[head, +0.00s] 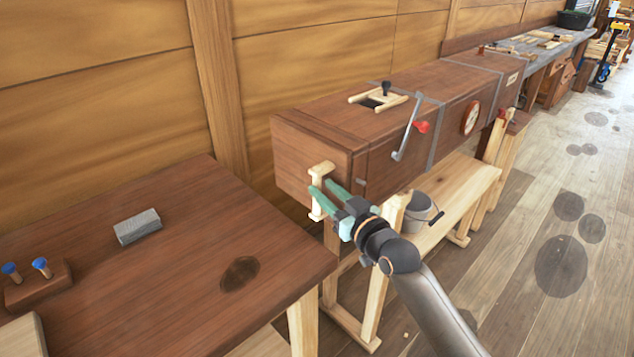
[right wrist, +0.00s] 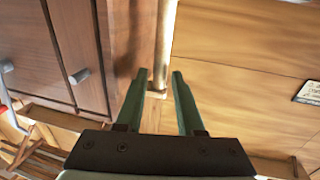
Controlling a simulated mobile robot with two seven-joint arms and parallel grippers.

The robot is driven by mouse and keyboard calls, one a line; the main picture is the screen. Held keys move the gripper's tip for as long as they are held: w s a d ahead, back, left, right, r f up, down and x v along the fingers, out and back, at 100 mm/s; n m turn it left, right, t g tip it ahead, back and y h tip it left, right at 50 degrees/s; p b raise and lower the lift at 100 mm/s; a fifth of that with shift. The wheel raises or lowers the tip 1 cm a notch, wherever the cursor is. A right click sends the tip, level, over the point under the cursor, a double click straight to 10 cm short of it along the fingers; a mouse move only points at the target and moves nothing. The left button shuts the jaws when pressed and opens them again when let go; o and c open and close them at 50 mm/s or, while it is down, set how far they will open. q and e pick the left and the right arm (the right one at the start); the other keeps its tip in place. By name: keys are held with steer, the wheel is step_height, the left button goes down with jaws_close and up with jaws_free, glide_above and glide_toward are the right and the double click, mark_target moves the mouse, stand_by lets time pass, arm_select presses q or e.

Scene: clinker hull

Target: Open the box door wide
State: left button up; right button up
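The long brown wooden box (head: 390,150) stands along the wall. Its near end carries the door (head: 300,158), which looks closed against the box. A pale wooden bar handle (head: 321,172) stands upright on the door and also shows in the right wrist view (right wrist: 166,45). My right gripper (head: 322,191) is at the handle's lower part, its green fingers apart. In the right wrist view, the handle's end lies between the fingertips (right wrist: 159,72), with a gap at the left finger. I cannot tell whether either finger touches it. My left gripper is not in view.
A brown table (head: 190,260) with a grey block (head: 138,226) and blue-topped pegs (head: 41,265) stands at the near left. A trestle (head: 460,185) with a grey bucket (head: 418,210) is under the box. A red-knobbed lever (head: 408,140) hangs on its side. Floor at right is free.

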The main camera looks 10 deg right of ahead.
mark_target(320, 186)
steer(key=shift+x, duration=1.8)
jaws_close()
